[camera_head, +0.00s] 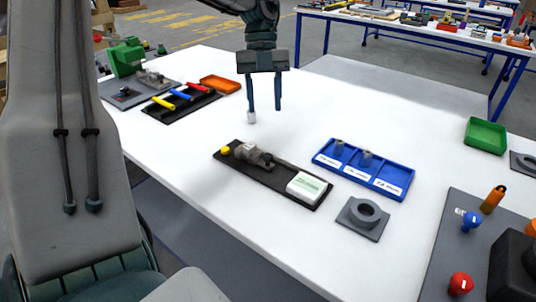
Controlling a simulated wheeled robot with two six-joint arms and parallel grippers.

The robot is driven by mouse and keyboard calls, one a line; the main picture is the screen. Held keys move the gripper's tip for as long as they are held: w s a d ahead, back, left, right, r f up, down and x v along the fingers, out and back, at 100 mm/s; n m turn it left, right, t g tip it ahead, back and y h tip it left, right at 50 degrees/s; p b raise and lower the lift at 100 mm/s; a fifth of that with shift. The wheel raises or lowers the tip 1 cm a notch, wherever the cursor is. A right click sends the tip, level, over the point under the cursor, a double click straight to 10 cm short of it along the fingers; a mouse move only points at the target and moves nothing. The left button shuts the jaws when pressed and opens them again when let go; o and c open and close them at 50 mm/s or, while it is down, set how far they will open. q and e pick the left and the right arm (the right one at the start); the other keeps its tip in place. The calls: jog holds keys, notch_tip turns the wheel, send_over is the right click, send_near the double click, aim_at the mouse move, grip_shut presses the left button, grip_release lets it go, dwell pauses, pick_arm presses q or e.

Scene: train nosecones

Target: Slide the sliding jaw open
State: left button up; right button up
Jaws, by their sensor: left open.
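My left gripper (264,112) comes down over the white table with its two dark fingers apart and nothing between them. A small light piece shows at the tip of its left finger. Below it lies a dark board (285,191) carrying a grey clamp-like device (252,154), a yellow knob (225,150) and a white-green box (305,187). The gripper is above and behind this board, apart from it. A small grey device (152,78) sits on a grey plate at the far left. I cannot tell which part is the sliding jaw. My right gripper is not in view.
A blue tray (398,190) with grey parts and a grey ring block (352,228) stand to the right. A green machine (125,57), colored-handled tools (182,96) and an orange tray (220,84) are at the back left. A green bin (485,147) stands far right. The table's back middle is clear.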

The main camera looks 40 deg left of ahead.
aim_at(268, 154)
pick_arm(q)
jog(key=x, duration=1.1)
jog(key=shift+f, duration=0.15)
grip_shut()
